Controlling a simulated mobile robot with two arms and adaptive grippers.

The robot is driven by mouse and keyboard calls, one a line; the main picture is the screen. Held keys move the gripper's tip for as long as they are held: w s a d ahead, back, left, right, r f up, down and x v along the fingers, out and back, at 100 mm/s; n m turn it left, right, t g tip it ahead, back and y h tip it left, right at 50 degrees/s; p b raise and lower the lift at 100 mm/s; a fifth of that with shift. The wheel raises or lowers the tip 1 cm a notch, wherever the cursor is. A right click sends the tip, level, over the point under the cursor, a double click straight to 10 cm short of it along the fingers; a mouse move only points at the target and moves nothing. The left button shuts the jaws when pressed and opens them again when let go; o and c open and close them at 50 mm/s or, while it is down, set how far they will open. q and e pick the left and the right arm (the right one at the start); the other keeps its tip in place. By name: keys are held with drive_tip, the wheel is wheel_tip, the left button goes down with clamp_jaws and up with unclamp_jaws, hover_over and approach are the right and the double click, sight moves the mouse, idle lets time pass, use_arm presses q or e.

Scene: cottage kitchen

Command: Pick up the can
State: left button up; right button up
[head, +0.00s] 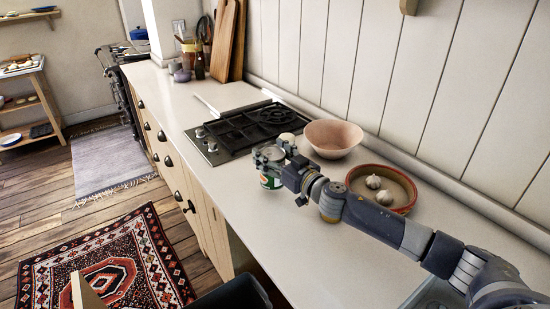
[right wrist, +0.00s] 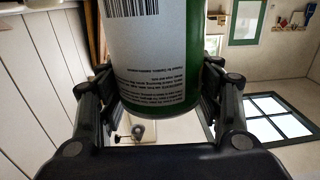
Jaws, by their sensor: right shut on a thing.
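The can (head: 267,181) has a green and white label, and in the head view it is at the front of my right gripper (head: 272,160), above or on the pale counter. The gripper hides part of it. In the right wrist view the can (right wrist: 152,60) fills the middle, with a barcode and small print on its label. The fingers of my right gripper (right wrist: 155,100) are on both sides of it, shut on it. I cannot tell whether the can's base touches the counter. My left gripper does not show.
A pink bowl (head: 333,138) stands just behind my right gripper. A reddish round dish (head: 404,203) with garlic bulbs is beside my right arm. A black gas hob (head: 246,125) lies beyond the can. The counter (head: 222,183) is clear to the can's left.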

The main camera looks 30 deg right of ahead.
drive_tip(key=s+a, duration=0.3)
drive_tip(key=a, duration=0.3)
drive_tip(key=s+a+r+b, duration=0.1)
drive_tip(key=s+a, duration=0.2)
drive_tip(key=a, duration=0.4)
drive_tip(key=shift+b, duration=0.3)
drive_tip(key=shift+a, duration=0.1)
